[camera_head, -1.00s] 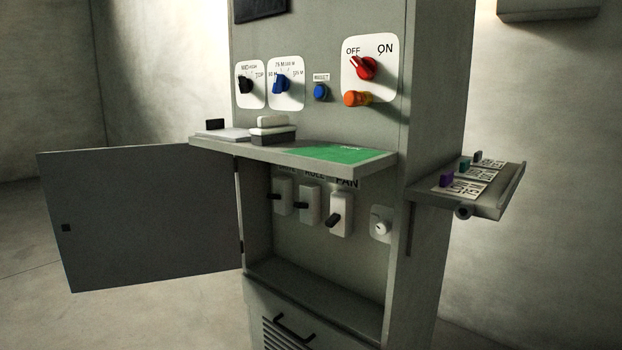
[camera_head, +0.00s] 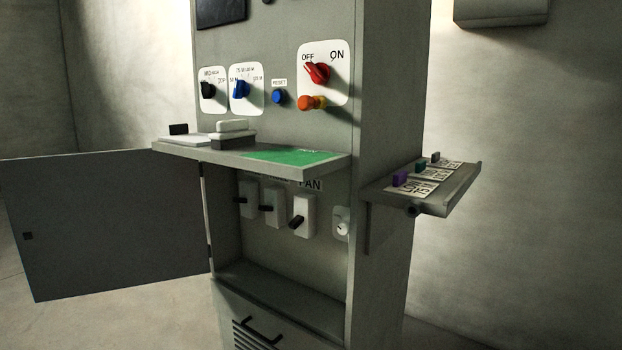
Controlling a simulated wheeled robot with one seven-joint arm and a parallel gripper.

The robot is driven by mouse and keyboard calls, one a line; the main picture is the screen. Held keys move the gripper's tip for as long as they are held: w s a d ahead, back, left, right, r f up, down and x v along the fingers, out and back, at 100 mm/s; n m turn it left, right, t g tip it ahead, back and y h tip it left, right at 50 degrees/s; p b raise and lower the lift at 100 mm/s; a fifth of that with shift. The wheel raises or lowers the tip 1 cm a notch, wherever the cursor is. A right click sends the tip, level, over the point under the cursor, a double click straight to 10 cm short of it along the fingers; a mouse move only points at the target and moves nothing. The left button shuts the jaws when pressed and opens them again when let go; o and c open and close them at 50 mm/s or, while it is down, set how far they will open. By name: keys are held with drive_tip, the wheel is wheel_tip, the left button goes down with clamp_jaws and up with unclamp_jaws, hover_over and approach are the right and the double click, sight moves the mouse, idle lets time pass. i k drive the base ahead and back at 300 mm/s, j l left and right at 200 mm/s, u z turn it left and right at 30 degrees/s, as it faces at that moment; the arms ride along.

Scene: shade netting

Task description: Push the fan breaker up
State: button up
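The fan breaker (camera_head: 304,214) is the rightmost of three white breakers in the open lower compartment, under a label of which "FAN" or "PAN" shows. Its black lever (camera_head: 297,222) sticks out toward the lower left, low on the white body. The middle breaker (camera_head: 276,205) and the left breaker (camera_head: 248,199) stand beside it, each with a black lever. The shelf above hides part of the labels. My gripper is not in view.
A shelf (camera_head: 220,158) with a green mat juts out above the breakers. The compartment door (camera_head: 105,225) stands open to the left. A side tray (camera_head: 440,195) with small coloured blocks sticks out right.

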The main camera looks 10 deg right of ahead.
sight(294, 224)
drive_tip(key=i+j+u, duration=0.75)
drive_tip(key=i+l, duration=0.05)
